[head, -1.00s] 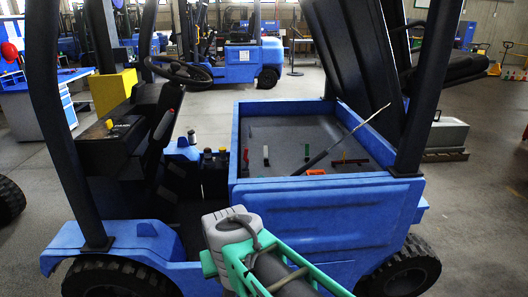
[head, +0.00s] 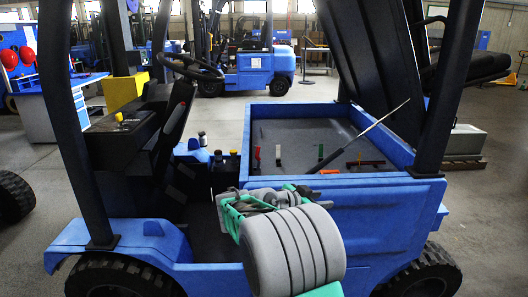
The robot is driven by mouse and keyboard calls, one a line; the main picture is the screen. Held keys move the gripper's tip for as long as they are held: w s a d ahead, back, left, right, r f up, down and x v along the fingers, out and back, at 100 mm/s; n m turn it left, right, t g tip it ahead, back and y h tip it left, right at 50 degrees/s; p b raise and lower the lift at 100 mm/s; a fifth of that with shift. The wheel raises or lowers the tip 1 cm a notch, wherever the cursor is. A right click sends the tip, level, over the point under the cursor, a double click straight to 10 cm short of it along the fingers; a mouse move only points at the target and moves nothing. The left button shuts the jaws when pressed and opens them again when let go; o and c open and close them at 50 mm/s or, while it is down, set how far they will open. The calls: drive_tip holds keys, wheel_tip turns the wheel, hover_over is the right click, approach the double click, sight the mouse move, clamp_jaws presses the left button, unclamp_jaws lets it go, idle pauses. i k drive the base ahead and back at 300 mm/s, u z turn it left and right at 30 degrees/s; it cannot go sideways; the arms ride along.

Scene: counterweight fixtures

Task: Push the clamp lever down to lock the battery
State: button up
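The blue forklift's open battery bay (head: 415,190) holds a grey, flat-topped battery (head: 290,133). Small upright levers stand near its front edge: a red one (head: 257,157), a whitish one (head: 278,155) and a green one (head: 321,152). A dark red bar (head: 365,162) lies level at the right, and an orange piece (head: 330,171) sits at the front rim. I cannot tell which is the clamp lever. My gripper (head: 240,203) is at the far end of my grey and green arm, outside the bay's front left corner. Its fingers are hard to make out, and I see no contact with a lever.
A thin strut (head: 358,137) slants across the bay's right side. The raised dark cover (head: 370,60) and right post (head: 447,90) stand beside it. Open floor lies beyond.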

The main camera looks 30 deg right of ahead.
sight(256, 156)
drive_tip(key=i, duration=1.45)
